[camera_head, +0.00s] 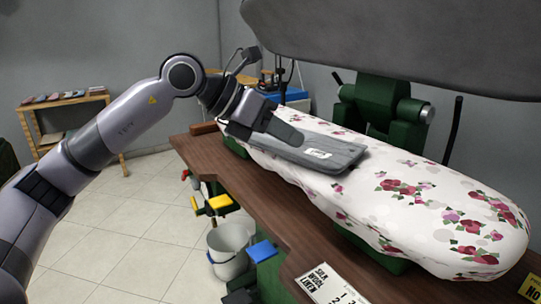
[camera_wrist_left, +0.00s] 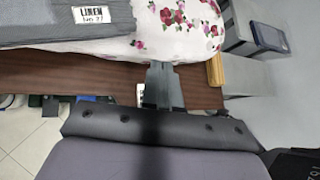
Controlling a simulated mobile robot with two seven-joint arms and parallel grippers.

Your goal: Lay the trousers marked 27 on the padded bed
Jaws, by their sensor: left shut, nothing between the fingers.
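The grey folded trousers (camera_head: 335,158) lie flat on the flowered padded bed (camera_head: 400,195), towards its far left end. Their white tag shows in the head view, and in the left wrist view the trousers (camera_wrist_left: 35,32) carry a tag reading LINEN NO 27. My left gripper (camera_head: 296,136) is at the far left end of the trousers in the head view. In the left wrist view its fingers (camera_wrist_left: 162,88) are shut and empty, beside the trousers at the bed's edge (camera_wrist_left: 185,48). I cannot tell whether they touch the bed. My right gripper is not in view.
A dark padded press head (camera_head: 400,40) hangs above the bed. The wooden counter (camera_head: 225,165) runs along its near side, with a brown block (camera_head: 205,127) at the far end. A white sign (camera_head: 328,284) is at the counter's front. A bucket (camera_head: 228,247) stands below.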

